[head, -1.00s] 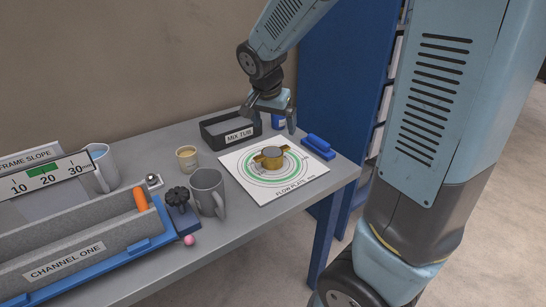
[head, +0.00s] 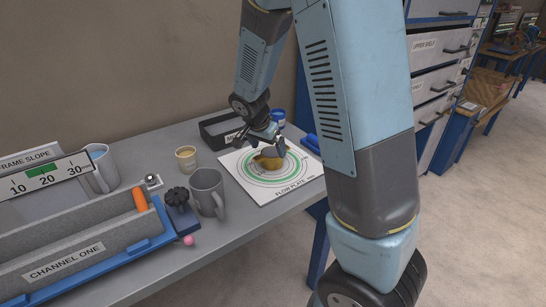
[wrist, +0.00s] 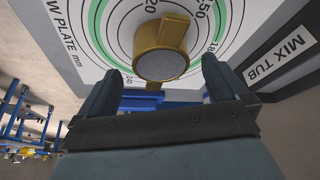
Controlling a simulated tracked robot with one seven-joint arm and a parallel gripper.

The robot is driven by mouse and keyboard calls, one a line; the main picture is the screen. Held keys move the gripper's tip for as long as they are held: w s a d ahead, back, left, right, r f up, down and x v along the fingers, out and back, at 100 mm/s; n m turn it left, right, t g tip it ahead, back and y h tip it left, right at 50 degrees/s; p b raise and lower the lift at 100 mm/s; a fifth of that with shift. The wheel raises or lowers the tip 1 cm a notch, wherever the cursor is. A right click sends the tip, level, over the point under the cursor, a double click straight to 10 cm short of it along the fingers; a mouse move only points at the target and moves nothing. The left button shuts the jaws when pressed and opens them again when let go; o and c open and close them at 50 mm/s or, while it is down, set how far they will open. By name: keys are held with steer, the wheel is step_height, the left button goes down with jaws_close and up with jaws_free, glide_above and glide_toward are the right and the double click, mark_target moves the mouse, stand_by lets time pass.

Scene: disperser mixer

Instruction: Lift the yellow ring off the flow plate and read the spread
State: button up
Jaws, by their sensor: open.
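The yellow ring (head: 267,163) stands on the white flow plate (head: 243,183), near the middle of its printed circles. In the wrist view the ring (wrist: 171,33) shows a side tab and a grey round face. The plate there (wrist: 73,42) shows a millimetre scale. My gripper (head: 270,143) is above the ring and partly hides it in the head view. In the wrist view my gripper (wrist: 161,72) is open, with one dark finger to each side of the ring's grey end. I see no contact, and the gap in height is hard to tell.
The black mix tub (head: 218,130) and a blue-lidded jar (head: 278,117) stand behind the plate. A blue block (head: 310,143) lies at its right. A grey mug (head: 206,190) and a small tan pot (head: 187,158) stand left. The channel rig (head: 75,240) fills the table's left.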

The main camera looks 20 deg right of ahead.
mark_target(271, 147)
steer(key=shift+w+x, duration=0.1)
steer(key=shift+x, duration=1.4)
steer(key=shift+w+x, duration=0.15)
steer(key=shift+x, duration=1.3)
steer(key=shift+d+r, duration=0.1)
steer(key=shift+c, duration=0.3)
steer(key=c, duration=1.1)
steer(key=shift+r, duration=0.1)
steer(key=shift+r, duration=0.3)
step_height(271, 147, up, 2)
steer(key=shift+r, duration=0.1)
steer(key=s+a+r, duration=0.1)
steer(key=s+r, duration=1.3)
steer(key=r, duration=0.2)
